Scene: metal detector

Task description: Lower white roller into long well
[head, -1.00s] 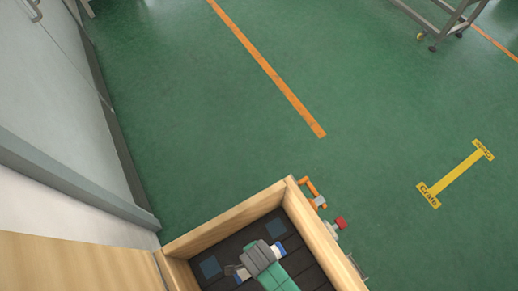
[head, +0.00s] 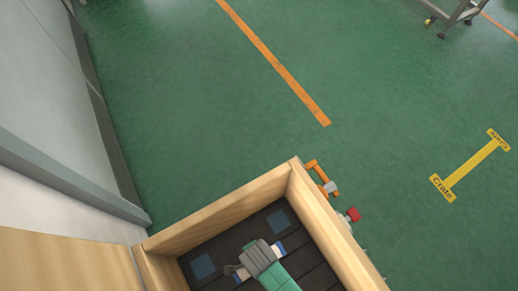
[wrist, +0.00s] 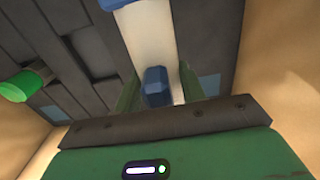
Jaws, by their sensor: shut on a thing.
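My gripper (wrist: 158,88) is shut on the white roller (wrist: 152,45), with a green finger on each side of it. The roller has a blue end (wrist: 155,86) near my palm and more blue at the top edge of the wrist view. In the head view my gripper (head: 258,258) is inside the wooden crate (head: 215,212), and the white and blue roller end (head: 279,249) sticks out beside it. A dark insert (wrist: 225,35) with recesses lies below. A recess (wrist: 92,52) shows left of the roller. I cannot tell which is the long well, or the roller's height above it.
A green-capped part (wrist: 22,84) lies at the left of the wrist view. Blue squares (head: 203,266) mark the insert's corners. The crate walls stand close around my gripper. An orange handle (head: 322,178) and a red knob (head: 352,214) are outside the right wall.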

